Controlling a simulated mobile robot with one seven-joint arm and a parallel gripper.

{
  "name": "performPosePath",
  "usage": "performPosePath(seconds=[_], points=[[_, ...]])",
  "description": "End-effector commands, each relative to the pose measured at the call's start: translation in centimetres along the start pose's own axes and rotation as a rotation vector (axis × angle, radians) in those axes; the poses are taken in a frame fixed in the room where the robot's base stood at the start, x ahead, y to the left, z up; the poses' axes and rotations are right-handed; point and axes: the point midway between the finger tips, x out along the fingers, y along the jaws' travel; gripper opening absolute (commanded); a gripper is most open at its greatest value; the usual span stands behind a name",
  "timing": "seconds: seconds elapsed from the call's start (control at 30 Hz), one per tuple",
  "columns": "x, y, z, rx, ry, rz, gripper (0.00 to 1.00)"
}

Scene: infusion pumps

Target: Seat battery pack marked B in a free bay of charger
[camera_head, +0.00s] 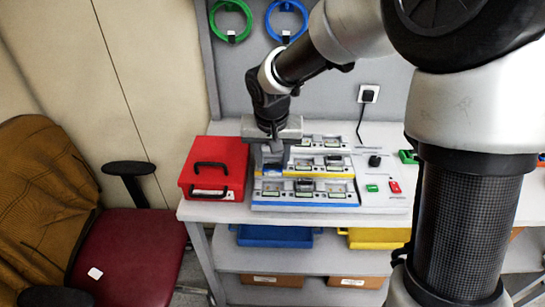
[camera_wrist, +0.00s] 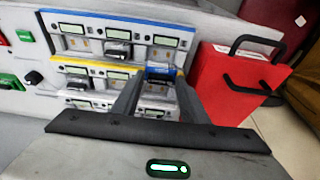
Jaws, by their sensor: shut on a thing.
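The charger shows as stepped rows of bays, with a blue-edged row (camera_head: 262,205) in front, a yellow-edged row behind it and another row at the back. In the wrist view the blue-edged row (camera_wrist: 180,63) is at the top. My gripper (camera_head: 272,163) points down over the left end of the charger. Its two fingers (camera_wrist: 157,92) are shut on a battery pack (camera_wrist: 158,73) with a blue face, at the end bays near the yellow-edged row. I cannot read a letter on it, nor tell whether it touches a bay floor. Another dark pack (camera_wrist: 117,48) sits in the blue-edged row's middle bay.
A red case (camera_head: 225,152) with black handles stands close left of the charger. Small green (camera_head: 371,188) and red (camera_head: 395,187) items and a black plug-like item (camera_head: 374,160) lie on the right. Blue (camera_head: 275,236) and yellow (camera_head: 375,238) bins are below. A chair (camera_head: 125,250) stands left.

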Motion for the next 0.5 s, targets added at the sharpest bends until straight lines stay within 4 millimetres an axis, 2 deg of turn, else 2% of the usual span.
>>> performPosePath(seconds=[0.5], points=[[3.9, 0.0, 1.1, 0.000, 0.001, -0.001, 0.16]])
